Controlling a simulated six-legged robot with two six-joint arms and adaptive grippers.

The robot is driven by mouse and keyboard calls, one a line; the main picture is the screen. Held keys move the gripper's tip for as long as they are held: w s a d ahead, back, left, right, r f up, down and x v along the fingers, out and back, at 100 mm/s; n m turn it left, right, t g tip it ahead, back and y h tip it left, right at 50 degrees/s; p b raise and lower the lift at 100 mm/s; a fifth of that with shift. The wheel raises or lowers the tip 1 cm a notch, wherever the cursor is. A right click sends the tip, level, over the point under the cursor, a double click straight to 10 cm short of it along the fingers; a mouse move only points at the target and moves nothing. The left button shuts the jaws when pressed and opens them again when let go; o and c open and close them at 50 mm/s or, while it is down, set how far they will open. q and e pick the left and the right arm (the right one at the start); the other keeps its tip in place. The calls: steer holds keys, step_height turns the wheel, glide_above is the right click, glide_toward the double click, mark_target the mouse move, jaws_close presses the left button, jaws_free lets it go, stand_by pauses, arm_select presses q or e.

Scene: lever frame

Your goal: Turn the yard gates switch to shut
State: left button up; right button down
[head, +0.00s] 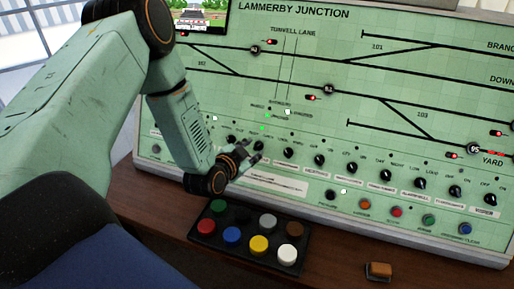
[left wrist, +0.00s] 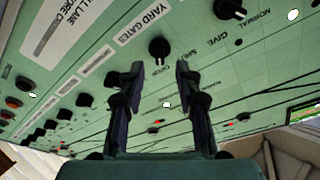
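The yard gates switch (left wrist: 158,48) is a round black knob on the green panel. It shows upside down in the left wrist view, beside a white label reading YARD GATES (left wrist: 137,26). My left gripper (left wrist: 160,67) is open. Its two dark fingers point at the knob, one on each side of its line, with the knob just past the fingertips and nothing between them. In the head view the left gripper (head: 252,153) is at the panel's lower row of knobs and hides part of it. The way the knob points is too small to read. My right gripper is not in view.
Similar black knobs stand close by on the panel (head: 420,130), one at the right (head: 288,153). Below is a black tray (head: 213,246) with several coloured buttons.

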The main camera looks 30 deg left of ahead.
mark_target(258, 146)
arm_select(q)
steer(key=x, duration=0.3)
steer(key=shift+w+a+f, duration=0.1)
steer(key=shift+w+f, duration=0.05)
steer(key=shift+w, duration=0.15)
steer(key=shift+c, duration=0.3)
steer(key=shift+c, duration=0.9)
jaws_close()
